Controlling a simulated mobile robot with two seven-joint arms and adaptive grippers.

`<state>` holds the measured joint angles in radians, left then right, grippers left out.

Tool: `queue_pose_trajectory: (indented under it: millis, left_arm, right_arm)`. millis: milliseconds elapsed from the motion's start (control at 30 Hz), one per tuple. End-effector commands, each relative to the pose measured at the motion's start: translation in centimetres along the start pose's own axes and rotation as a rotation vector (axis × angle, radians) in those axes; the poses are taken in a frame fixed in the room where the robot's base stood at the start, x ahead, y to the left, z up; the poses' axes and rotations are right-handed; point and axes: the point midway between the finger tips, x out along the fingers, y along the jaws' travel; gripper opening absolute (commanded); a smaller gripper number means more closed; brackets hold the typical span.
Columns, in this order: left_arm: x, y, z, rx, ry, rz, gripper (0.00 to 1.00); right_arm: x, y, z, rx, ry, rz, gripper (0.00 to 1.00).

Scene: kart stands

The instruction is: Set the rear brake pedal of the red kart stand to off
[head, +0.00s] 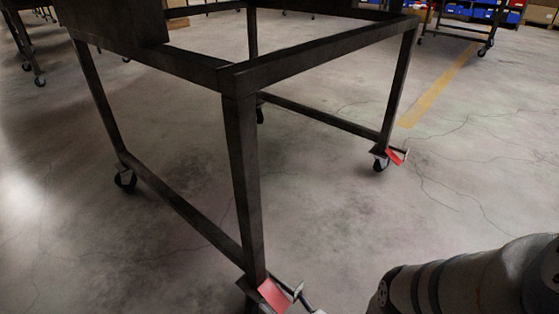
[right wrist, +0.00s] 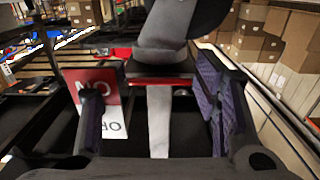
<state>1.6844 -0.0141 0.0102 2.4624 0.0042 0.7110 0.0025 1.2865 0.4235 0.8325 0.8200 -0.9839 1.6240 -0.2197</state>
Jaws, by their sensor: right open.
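The dark metal kart stand (head: 245,180) stands on casters in the head view. A red pedal plate (head: 273,295) sits at its near bottom corner, and another red plate (head: 394,156) sits at the far right caster. My right gripper (right wrist: 158,105) is open in the right wrist view, its two fingers apart. A red and white plate (right wrist: 98,95) with partly hidden lettering shows by the left finger. A grey metal bar (right wrist: 158,120) shows between the fingers, with a red-edged dark part above it. I cannot tell whether the fingers touch anything. My left gripper is out of view.
Another dark stand (head: 458,38) with blue bins stands at the back right. A yellow floor line (head: 440,85) runs beyond the stand. Stacked cardboard boxes (right wrist: 252,38) show in the right wrist view.

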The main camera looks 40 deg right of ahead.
Motion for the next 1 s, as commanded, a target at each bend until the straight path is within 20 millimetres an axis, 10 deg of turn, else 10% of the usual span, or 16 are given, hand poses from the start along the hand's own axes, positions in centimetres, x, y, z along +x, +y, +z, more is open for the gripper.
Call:
queue_pose_trajectory:
  millis: [267, 1000]
  left_arm:
    - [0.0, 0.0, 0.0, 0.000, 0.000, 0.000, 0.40]
    - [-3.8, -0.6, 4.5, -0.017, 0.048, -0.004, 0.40]
  right_arm:
    - [-0.1, 0.0, 0.0, 0.000, 0.000, 0.000, 0.00]
    - [-0.3, 0.0, -2.7, -0.001, -0.301, 0.000, 0.00]
